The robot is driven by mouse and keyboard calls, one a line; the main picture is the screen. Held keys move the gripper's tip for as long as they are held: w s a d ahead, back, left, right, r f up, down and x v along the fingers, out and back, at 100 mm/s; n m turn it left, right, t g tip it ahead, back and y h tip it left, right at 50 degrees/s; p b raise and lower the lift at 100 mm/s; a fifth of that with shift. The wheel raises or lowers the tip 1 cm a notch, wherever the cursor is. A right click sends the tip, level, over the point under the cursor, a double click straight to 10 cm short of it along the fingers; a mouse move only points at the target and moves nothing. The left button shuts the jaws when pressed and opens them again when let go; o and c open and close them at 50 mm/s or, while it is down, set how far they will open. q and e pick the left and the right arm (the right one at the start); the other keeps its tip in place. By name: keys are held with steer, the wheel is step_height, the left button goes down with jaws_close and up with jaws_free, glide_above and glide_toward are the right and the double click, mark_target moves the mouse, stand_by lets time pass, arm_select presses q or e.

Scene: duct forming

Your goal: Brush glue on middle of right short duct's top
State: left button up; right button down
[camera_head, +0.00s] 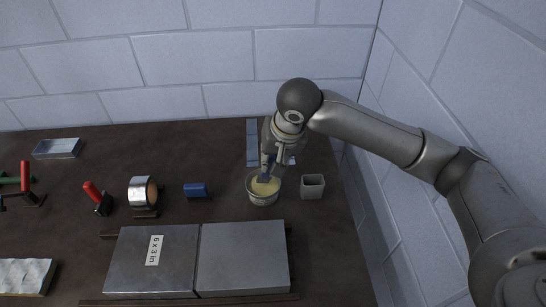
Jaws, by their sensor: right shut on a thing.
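Two flat grey metal ducts lie side by side at the front of the table. The right short duct (243,257) has a bare top, and the left duct (190,258) carries a "6 x 3 in" label. A round pot (264,199) with pale yellow glue stands behind the right duct. My right gripper (267,167) points down over the pot, shut on what looks like a brush. The brush's lower end is at the glue; its shape is mostly hidden by the gripper. My left gripper is not in view.
A small grey square cup (312,187) stands just right of the pot. A blue block (197,191), a tape roll (142,192) and red-handled tools (94,196) stand to the left. A metal tray (57,148) is at the back left. Walls bound the table behind and on the right.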

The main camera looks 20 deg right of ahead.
steer(key=shift+f, duration=0.5)
stand_by(0.3)
steer(key=shift+s+f+p, duration=0.15)
steer(key=shift+f+p, duration=0.05)
steer(key=shift+p, duration=0.3)
stand_by(2.4)
steer(key=shift+r, duration=0.1)
steer(key=shift+r+p, duration=0.75)
steer(key=shift+p, duration=0.35)
step_height(320, 180, up, 6)
steer(key=p, duration=0.7)
steer(key=shift+f, duration=0.2)
